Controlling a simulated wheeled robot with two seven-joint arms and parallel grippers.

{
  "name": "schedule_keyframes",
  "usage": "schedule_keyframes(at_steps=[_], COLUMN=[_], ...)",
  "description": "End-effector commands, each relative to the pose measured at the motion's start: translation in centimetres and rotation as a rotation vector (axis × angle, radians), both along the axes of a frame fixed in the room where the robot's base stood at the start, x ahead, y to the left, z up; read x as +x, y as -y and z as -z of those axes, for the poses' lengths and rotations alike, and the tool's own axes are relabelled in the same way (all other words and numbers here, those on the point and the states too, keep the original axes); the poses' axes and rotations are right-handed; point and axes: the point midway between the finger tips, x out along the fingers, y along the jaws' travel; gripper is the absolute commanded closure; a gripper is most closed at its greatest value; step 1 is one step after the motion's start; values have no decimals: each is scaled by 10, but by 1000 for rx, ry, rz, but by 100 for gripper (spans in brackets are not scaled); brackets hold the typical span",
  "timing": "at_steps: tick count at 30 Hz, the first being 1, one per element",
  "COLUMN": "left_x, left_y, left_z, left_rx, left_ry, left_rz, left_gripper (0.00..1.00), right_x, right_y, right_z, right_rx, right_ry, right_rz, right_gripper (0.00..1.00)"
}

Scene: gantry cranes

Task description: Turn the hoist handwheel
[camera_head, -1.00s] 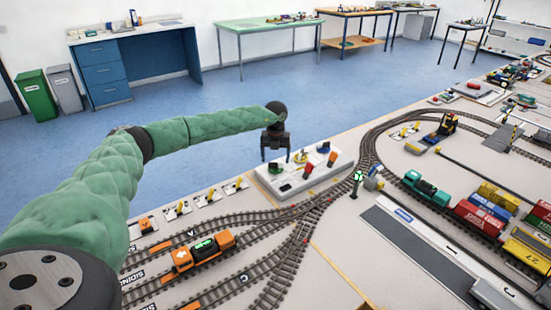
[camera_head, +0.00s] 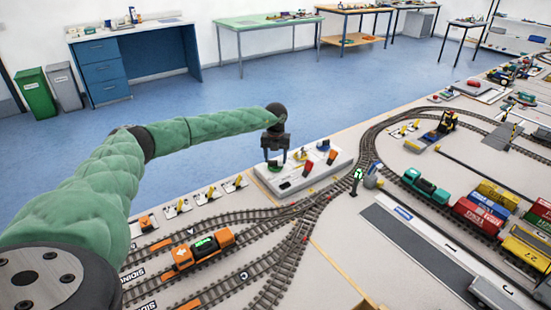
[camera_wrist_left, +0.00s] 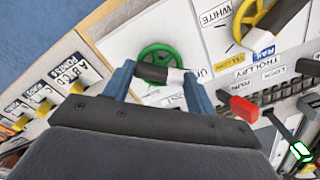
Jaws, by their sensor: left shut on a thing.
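A green handwheel (camera_wrist_left: 162,56) with a dark crank grip (camera_wrist_left: 157,73) lies on a white control panel (camera_wrist_left: 118,46) in the left wrist view. My left gripper (camera_wrist_left: 158,82) is shut on that dark grip, with a blue finger at each end of it. The fingers and gripper body hide the near part of the wheel. In the head view my left gripper (camera_head: 276,163) is low over the left end of the panel (camera_head: 290,188), and the wheel is mostly hidden there. No hoist label is readable. My right gripper is not in view.
A yellow handwheel (camera_wrist_left: 258,14) stands beside the green one. A red lever (camera_wrist_left: 243,108) and a green-lit part (camera_wrist_left: 300,151) are at the right. Small labelled levers (camera_wrist_left: 45,92) lie left. Model tracks and an orange locomotive (camera_head: 198,251) are in front of the panel.

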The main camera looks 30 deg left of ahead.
Motion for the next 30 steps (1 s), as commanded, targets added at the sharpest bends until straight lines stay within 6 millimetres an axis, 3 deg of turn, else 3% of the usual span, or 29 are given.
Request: schedule_keyframes(at_steps=[17, 30], left_x=[0, 1], left_y=[0, 1], left_z=[1, 2], left_rx=[0, -1], left_ry=[1, 1], left_rz=[242, 488], left_gripper=[66, 66], right_x=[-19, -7], right_y=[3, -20], right_z=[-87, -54], right_rx=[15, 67], right_ry=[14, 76], right_rz=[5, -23], right_gripper=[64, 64])
